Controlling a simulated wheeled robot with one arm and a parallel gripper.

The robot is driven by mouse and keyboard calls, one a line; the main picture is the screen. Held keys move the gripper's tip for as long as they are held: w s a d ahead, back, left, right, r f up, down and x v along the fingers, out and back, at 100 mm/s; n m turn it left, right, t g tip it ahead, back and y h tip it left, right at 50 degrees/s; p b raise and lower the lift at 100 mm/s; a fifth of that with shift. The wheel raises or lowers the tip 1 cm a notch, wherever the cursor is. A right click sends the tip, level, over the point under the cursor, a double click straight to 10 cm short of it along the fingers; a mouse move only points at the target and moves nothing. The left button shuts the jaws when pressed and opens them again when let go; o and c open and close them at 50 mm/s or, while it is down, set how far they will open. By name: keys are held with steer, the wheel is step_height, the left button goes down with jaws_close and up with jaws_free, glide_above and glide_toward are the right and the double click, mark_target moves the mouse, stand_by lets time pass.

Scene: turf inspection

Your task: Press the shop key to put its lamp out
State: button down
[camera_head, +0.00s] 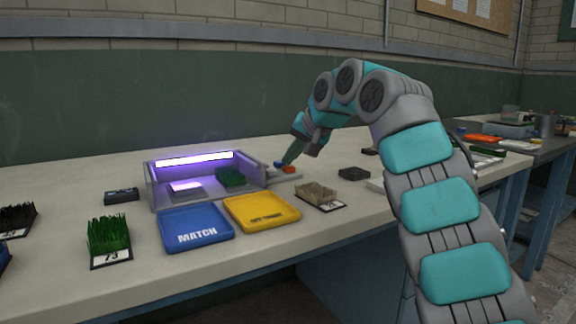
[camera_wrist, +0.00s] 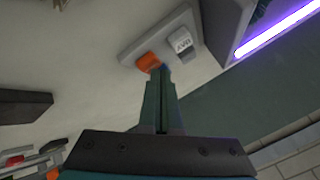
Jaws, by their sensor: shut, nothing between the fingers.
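A pale key panel (camera_head: 284,174) sits on the bench beside the light box. It bears an orange key (camera_wrist: 149,61), a white key (camera_wrist: 183,42) with dark lettering that looks like "DAY", and a blue key (camera_head: 279,163), mostly hidden behind my fingertips in the wrist view. I cannot read which key is the shop key. My gripper (camera_wrist: 160,72) is shut and empty, pointing down at the panel, its tips at the orange and blue keys. I cannot tell whether they touch. A purple tube lamp (camera_head: 195,159) is lit inside the light box.
The grey light box (camera_head: 157,192) holds a green turf sample (camera_head: 231,177). In front lie a blue MATCH tray (camera_head: 190,239) and a yellow tray (camera_head: 258,224). A tan sample (camera_head: 317,195) and a dark block (camera_head: 353,173) are at right.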

mark_target(291, 168)
steer(key=shift+r, duration=0.5)
steer(key=shift+p, duration=0.3)
step_height(291, 168, up, 6)
steer(key=p, duration=0.5)
